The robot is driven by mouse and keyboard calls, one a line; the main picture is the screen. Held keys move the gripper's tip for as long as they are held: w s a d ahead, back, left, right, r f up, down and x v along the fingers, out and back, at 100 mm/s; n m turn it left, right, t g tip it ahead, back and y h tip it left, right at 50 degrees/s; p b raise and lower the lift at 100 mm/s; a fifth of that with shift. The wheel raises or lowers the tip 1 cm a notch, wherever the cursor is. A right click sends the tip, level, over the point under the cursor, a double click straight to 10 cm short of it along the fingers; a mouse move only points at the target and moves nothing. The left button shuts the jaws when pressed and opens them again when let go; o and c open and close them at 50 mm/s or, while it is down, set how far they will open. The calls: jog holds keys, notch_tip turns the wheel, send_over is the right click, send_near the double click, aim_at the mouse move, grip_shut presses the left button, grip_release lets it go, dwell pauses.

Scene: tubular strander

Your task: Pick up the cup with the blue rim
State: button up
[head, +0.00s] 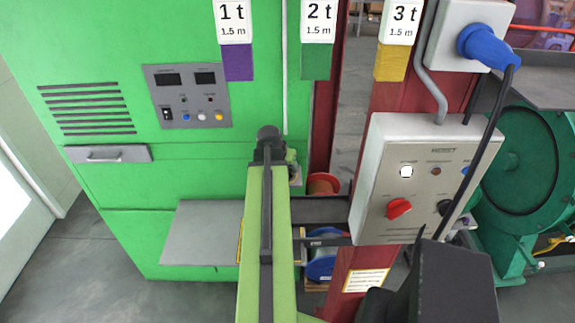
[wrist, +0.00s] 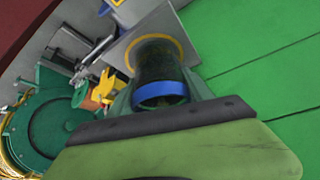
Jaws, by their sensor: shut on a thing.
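The dark cup with the blue rim (wrist: 160,92) is in the middle of the wrist view, its rim towards the camera. Its far end lies against a yellow ring (wrist: 183,45) on a grey surface (wrist: 118,52); I cannot tell whether it touches it. My gripper (wrist: 162,106) is shut on the cup, its dark green parts showing on both sides and partly hidden behind my olive arm link. In the head view the cup and my gripper's tips are hidden behind my arm.
A green cabinet (head: 120,185) stands behind, with a grey shelf (head: 203,225) at its front. A grey control box (head: 383,160) with knobs is close to the right of my arm. A blue spool (head: 322,266) sits low beside the arm. Green round machinery (wrist: 52,125) is at left in the wrist view.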

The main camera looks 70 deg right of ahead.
jog(key=c, duration=0.8)
